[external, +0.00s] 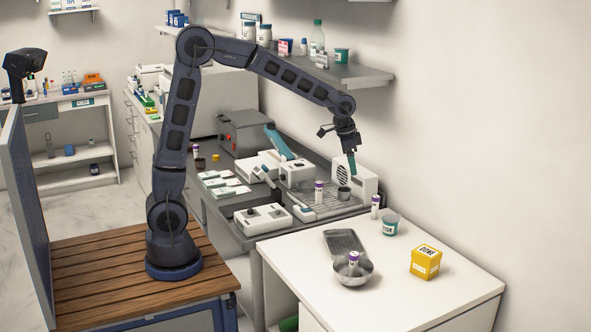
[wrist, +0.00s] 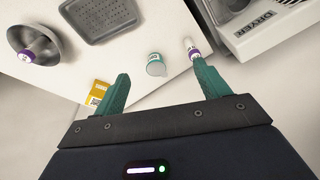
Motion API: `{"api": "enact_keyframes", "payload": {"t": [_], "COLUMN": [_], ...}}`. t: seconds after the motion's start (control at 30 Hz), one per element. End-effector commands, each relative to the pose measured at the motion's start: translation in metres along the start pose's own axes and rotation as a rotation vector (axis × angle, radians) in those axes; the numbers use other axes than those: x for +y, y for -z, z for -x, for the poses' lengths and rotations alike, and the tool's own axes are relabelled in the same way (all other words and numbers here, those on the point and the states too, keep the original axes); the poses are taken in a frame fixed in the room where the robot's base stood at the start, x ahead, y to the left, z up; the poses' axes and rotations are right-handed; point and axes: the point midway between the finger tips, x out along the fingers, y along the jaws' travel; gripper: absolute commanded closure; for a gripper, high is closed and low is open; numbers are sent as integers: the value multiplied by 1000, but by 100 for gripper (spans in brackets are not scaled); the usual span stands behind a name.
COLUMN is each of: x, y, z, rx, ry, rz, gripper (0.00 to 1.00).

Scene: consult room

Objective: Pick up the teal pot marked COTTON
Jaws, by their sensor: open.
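A teal pot (external: 390,224) with a pale top and a white label stands on the white table near the wall; the label's wording is too small to read. In the wrist view the pot (wrist: 156,66) shows beyond and between my fingertips, clear of both. My gripper (external: 352,165) is open and empty. A second teal pot (external: 341,56) stands on the wall shelf.
A purple-banded vial (external: 375,207) stands close beside the pot; it also shows near my right finger (wrist: 191,50). A steel bowl (external: 367,274) holding a vial, a grey tray (external: 344,243) and a yellow box (external: 425,262) share the table. The dryer (external: 356,179) stands behind my gripper.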

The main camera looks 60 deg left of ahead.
Motion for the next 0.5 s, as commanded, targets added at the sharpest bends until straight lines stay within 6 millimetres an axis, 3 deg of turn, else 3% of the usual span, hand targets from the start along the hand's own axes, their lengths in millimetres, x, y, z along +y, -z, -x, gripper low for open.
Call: {"api": "enact_keyframes", "payload": {"t": [0.3,0.5], "x": [16,28], "y": [68,94], "z": [-86,-130], "rx": [-37,-51], "ry": [-39,-58], "rz": [-99,-144], "gripper": [26,26]}}
